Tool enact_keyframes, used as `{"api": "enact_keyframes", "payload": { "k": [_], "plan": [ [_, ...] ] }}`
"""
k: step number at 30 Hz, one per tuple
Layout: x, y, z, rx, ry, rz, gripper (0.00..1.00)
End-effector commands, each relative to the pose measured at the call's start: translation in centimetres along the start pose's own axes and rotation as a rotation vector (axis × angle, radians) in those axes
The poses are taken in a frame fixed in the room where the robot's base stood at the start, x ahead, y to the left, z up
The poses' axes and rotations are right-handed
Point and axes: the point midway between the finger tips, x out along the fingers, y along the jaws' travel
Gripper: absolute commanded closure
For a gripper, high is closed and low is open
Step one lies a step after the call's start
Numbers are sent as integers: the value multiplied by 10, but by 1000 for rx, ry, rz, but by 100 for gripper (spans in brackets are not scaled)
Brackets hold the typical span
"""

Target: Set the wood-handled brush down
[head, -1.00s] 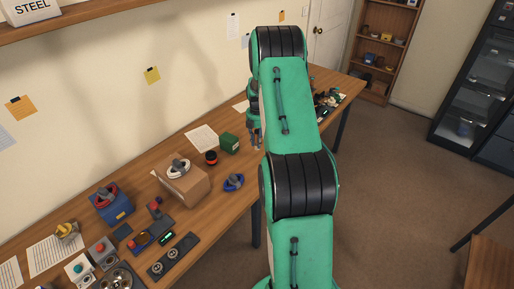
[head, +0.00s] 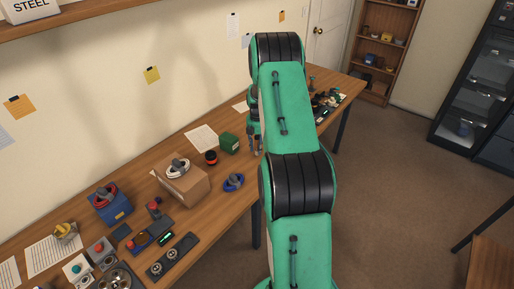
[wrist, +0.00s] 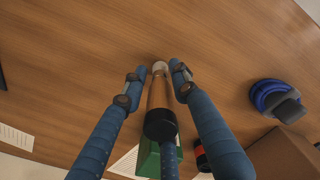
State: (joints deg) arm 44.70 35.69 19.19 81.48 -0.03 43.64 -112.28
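The wood-handled brush (wrist: 159,95) shows between my fingers in the wrist view, its pale tip pointing away from me and its wide black end nearer the camera. My gripper (wrist: 160,71) is around it, with two blue fingers on either side and a third below the black end. Slim gaps show between the side fingers and the brush, so the gripper looks open. Whether the pale tip touches the table is hard to tell. In the head view my gripper (head: 255,150) is low over the table (head: 222,190), right of the green box, partly behind my arm; the brush is not distinguishable there.
The green box (head: 229,143) and a black-and-red round item (head: 211,157) stand close to the gripper. A blue ring-shaped item (wrist: 274,98) and a cardboard box (wrist: 285,155) lie to the right in the wrist view. Bare wood surrounds the fingertips.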

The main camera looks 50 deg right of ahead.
Motion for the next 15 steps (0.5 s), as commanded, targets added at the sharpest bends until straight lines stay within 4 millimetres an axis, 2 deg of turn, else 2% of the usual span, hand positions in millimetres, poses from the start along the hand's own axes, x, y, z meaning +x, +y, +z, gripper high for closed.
{"api": "enact_keyframes", "payload": {
  "k": [10,15],
  "plan": [
    [-1,0,0,0,0,0,61],
    [-8,0,0,0,0,1,61]
  ]
}}
